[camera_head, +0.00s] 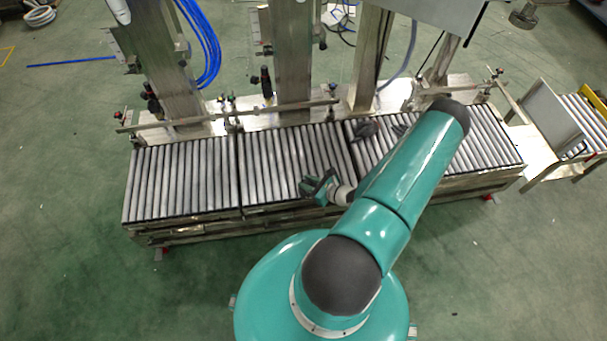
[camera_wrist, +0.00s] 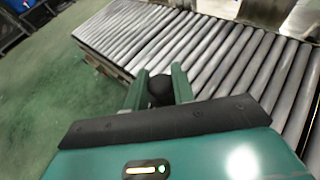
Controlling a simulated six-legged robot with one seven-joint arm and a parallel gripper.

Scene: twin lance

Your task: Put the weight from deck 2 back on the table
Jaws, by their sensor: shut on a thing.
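My gripper (camera_head: 312,186) is over the near part of the middle roller section in the head view, its fingers toward the left. In the wrist view my gripper (camera_wrist: 159,76) has its two green fingers closed on a dark, rounded weight (camera_wrist: 160,91). Only the weight's top shows; its lower part is hidden by the gripper body. The head view does not show the weight clearly between the fingers. The roller table (camera_head: 180,180) runs across the head view, and its rollers (camera_wrist: 215,50) lie beyond the fingers in the wrist view. I cannot tell how high the weight is above them.
A dark lump (camera_head: 364,128) lies on the rollers near the back; I cannot tell what it is. Metal columns (camera_head: 292,60) and a rail stand along the table's back edge. A smaller roller stand (camera_head: 585,120) is at the right. The left roller section is clear.

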